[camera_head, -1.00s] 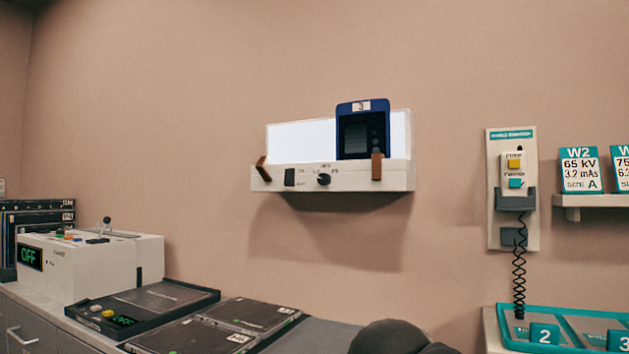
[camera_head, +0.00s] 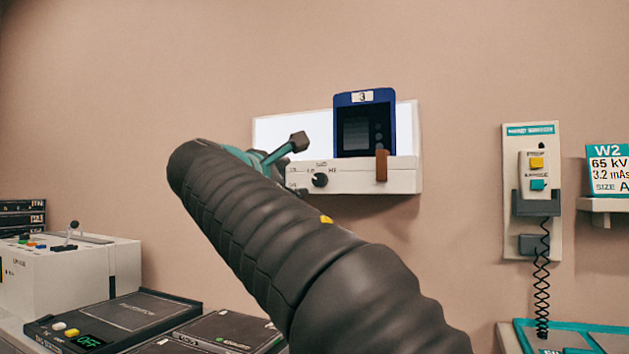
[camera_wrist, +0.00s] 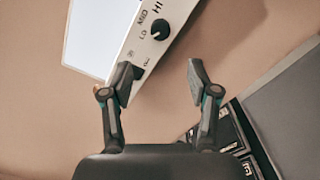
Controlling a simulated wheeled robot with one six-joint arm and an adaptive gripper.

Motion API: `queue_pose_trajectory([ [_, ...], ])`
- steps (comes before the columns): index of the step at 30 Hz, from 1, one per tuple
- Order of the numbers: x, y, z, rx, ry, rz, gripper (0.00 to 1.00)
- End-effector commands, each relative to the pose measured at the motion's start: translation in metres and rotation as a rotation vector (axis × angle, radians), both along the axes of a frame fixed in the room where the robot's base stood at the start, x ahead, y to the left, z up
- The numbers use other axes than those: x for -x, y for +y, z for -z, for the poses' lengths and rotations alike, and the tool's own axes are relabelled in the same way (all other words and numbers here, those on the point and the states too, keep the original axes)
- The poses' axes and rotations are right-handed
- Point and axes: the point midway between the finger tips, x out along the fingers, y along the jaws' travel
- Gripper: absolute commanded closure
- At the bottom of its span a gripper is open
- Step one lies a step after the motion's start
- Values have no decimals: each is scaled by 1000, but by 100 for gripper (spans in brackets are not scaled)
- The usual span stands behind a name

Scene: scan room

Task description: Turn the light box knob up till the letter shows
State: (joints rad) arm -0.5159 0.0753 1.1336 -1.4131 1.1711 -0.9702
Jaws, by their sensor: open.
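The white light box (camera_head: 405,178) is on the wall with a bright panel (camera_head: 290,132). A blue-framed dark film (camera_head: 364,105) labelled 3 stands before the panel. No letter can be made out on it. The black round knob (camera_head: 320,180) is on the front ledge, among LO, MID and HI marks. The knob (camera_wrist: 160,29) also shows in the wrist view, beyond the fingertips and not touched. My gripper (camera_wrist: 161,80) is open and empty, its fingers apart below the knob in that view. In the head view my arm hides the ledge's left part and most of the gripper.
A brown clip (camera_head: 381,166) is on the ledge right of the knob. A wall handset (camera_head: 537,175) with a coiled cord hangs to the right. A white console (camera_head: 70,270) and dark flat panels (camera_head: 120,315) lie at lower left. The wall around the box is bare.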

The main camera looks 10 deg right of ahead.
Motion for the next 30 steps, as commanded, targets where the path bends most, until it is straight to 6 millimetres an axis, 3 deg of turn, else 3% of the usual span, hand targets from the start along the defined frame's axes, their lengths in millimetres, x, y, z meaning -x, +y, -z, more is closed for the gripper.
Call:
queue_pose_trajectory([
  [16, -79, -59, 0, -3, 2, 2, 40],
  [22, -94, -70, 0, -2, 1, 2, 40],
  [30, -97, -73, 1, -3, 1, 2, 40],
])
